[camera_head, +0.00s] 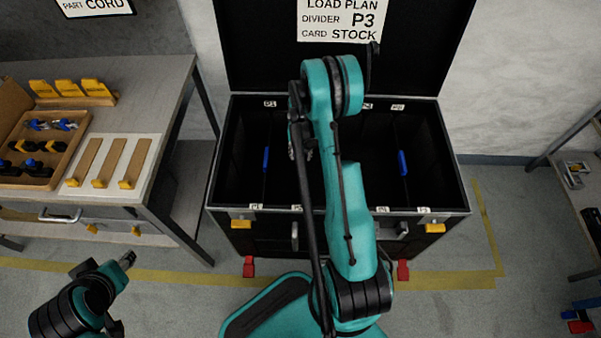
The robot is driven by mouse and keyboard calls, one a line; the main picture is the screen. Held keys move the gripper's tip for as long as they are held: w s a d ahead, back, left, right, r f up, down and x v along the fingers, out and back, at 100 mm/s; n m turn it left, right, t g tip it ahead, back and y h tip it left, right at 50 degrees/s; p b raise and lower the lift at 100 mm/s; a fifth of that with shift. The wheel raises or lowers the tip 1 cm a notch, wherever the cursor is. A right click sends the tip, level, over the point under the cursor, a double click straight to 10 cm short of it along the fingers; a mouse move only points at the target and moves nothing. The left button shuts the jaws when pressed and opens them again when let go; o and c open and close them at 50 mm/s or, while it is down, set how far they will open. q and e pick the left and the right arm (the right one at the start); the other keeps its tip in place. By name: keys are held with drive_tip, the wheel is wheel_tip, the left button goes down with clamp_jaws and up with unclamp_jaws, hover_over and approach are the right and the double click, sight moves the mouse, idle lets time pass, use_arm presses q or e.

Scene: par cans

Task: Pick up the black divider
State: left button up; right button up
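The open black case (452,205) stands ahead in the camera_head view. Inside are thin dark upright panels with blue edge pieces, one at the left (265,160) and one at the right (402,163). I cannot tell which is the black divider. My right arm reaches over the case. Its gripper (301,142) is over the middle of the case, largely hidden by the arm, so its fingers are unclear. A long thin black strip (312,225) runs down from there; I cannot tell what it is. My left gripper (124,262) is at the lower left, away from the case; its finger state is unclear.
The raised lid carries a load plan card (342,20) reading divider P3. A grey table (165,125) at left holds a wooden tray (62,165) and a white board with wooden strips (140,150). A shelf (575,145) stands at right. Floor between table and case is clear.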

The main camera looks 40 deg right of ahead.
sight(301, 158)
wheel_tip(301, 158, down, 5)
drive_tip(key=shift+r+b, duration=0.1)
drive_tip(key=shift+b, duration=1.15)
drive_tip(key=shift+r, duration=0.1)
clamp_jaws()
